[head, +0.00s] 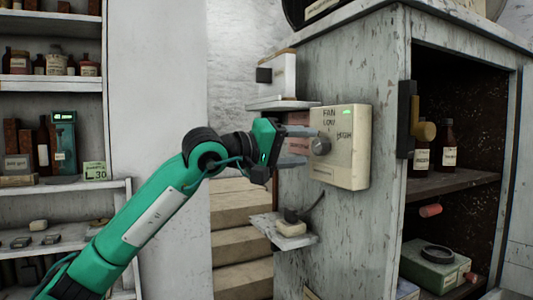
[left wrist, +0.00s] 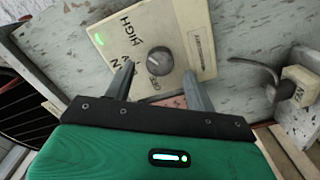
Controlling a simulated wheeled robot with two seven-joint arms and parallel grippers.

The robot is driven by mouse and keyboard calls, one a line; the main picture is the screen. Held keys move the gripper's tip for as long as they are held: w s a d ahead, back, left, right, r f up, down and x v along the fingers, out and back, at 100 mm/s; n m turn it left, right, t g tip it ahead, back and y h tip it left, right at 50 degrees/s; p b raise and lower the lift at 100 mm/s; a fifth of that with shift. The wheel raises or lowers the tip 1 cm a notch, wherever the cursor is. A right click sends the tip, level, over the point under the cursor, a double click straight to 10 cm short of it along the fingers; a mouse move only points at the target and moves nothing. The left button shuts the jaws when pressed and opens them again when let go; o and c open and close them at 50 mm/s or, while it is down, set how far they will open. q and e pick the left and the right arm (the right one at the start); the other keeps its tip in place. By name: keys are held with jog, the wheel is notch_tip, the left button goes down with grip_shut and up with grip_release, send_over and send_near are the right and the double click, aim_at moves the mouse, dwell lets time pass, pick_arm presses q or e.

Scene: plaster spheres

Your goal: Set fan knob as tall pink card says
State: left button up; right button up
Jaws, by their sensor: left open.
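The fan control box (head: 348,165) is cream, fixed to the side of a grey cabinet, with a small lit green light. Its round grey knob (head: 320,146) shows also in the left wrist view (left wrist: 160,60). FAN, LOW and HIGH are readable around it; the knob's setting is hard to tell. My left gripper (head: 300,147) is open just in front of the box, its fingers either side of the knob's line, apparently not gripping it. A pink card (head: 298,118) is partly hidden behind the gripper; its writing is unreadable. My right gripper is not in view.
A small shelf (head: 283,106) juts out above the gripper. A lower ledge (head: 284,229) holds a small pale block with a dark cord. The open cabinet (head: 460,180) with bottles is at right; shelves (head: 50,186) stand at left. Steps lie behind the arm.

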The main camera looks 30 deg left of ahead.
pick_arm(q)
jog(key=b+v, duration=0.1)
jog(key=v, duration=0.9)
jog(key=shift+b, duration=0.3)
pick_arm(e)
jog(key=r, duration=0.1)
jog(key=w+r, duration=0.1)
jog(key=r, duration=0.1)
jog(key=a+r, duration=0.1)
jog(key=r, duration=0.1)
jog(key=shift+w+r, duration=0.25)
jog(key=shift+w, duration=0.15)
pick_arm(q)
jog(key=shift+a, duration=0.1)
